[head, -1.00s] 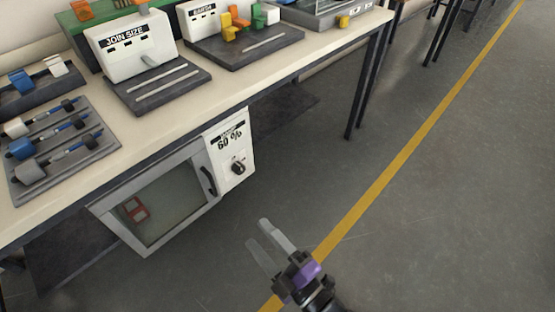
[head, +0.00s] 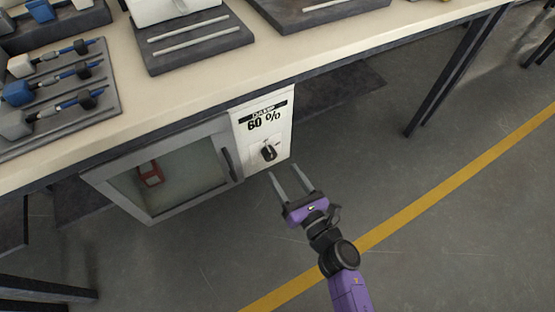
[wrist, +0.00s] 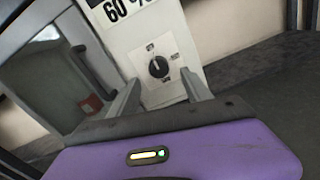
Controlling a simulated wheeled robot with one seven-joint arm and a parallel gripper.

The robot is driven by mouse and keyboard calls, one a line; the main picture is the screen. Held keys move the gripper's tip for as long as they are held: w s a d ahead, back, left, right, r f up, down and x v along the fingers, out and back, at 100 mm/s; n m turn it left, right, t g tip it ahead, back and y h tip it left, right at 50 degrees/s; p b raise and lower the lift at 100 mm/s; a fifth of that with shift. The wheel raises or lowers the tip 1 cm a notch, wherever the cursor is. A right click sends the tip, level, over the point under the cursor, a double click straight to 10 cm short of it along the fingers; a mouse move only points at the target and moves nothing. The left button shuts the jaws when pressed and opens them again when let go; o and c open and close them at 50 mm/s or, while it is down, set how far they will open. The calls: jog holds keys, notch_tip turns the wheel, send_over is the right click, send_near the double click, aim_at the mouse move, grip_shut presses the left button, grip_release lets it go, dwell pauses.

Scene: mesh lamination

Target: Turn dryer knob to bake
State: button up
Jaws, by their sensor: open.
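The dryer (head: 160,215) stands under the workbench, with a glass door on its left and a white control panel (head: 277,110) on its right marked "60 %". The black dryer knob (head: 268,152) sits low on that panel. In the wrist view the knob (wrist: 158,67) shows with small marks around it, too small to read. My gripper (head: 292,182) is open and empty, in front of and slightly below the knob. In the wrist view its two fingers (wrist: 160,95) point at the panel, the knob appearing between and beyond them. I see no contact with the knob.
The door handle (head: 228,163) is just left of the panel. A red object (head: 151,174) is behind the door glass. The bench top (head: 190,85) overhangs the dryer and carries trays and fixtures. A dark table leg (head: 455,75) stands to the right. The floor in front is clear.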

aim_at(272, 158)
jog(key=b+x, duration=0.1)
jog(key=x, duration=0.4)
jog(key=shift+w+a, duration=0.2)
jog(key=shift+a, duration=0.05)
jog(key=shift+c, duration=0.5)
grip_shut()
